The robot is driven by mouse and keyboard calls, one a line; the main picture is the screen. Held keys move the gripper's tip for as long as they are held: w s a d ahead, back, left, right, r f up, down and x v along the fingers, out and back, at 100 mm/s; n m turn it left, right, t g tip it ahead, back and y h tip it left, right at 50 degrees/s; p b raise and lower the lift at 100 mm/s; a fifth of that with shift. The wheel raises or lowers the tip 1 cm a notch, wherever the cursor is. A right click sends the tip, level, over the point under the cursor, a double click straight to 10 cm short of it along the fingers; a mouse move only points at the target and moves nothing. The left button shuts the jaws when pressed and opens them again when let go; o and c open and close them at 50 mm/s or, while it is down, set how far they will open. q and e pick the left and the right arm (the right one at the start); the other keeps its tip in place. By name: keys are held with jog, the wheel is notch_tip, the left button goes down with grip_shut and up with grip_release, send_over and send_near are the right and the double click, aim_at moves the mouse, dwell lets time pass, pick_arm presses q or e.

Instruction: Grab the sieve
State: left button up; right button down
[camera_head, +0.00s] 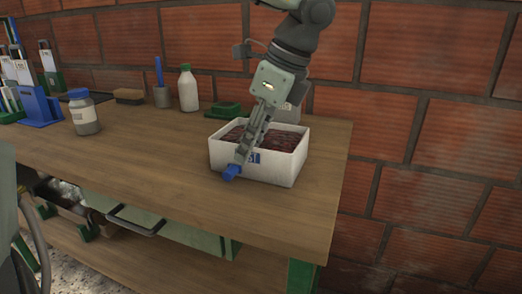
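My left gripper (240,158) reaches down from the top of the view, over the front left edge of a white box (281,167). A small blue piece (232,172) is at its fingertips, just outside the box. I cannot tell whether the fingers are closed on it or only near it, or whether it is part of the sieve. No mesh or rim of a sieve can be made out. The box holds dark reddish-brown contents (272,141), partly hidden by the gripper. My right gripper is not in view.
The box stands near the right end of a wooden bench (150,165). At the back are a white bottle (188,90), a brush (129,97), a grey cup (162,97) and a green item (222,109). A blue-lidded jar (83,115) stands at the left. A brick wall closes off the back.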

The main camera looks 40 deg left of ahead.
pick_arm(q)
jog(key=shift+f+b, duration=0.1)
jog(key=shift+b, duration=0.2)
dwell(0.4)
grip_shut()
dwell(0.3)
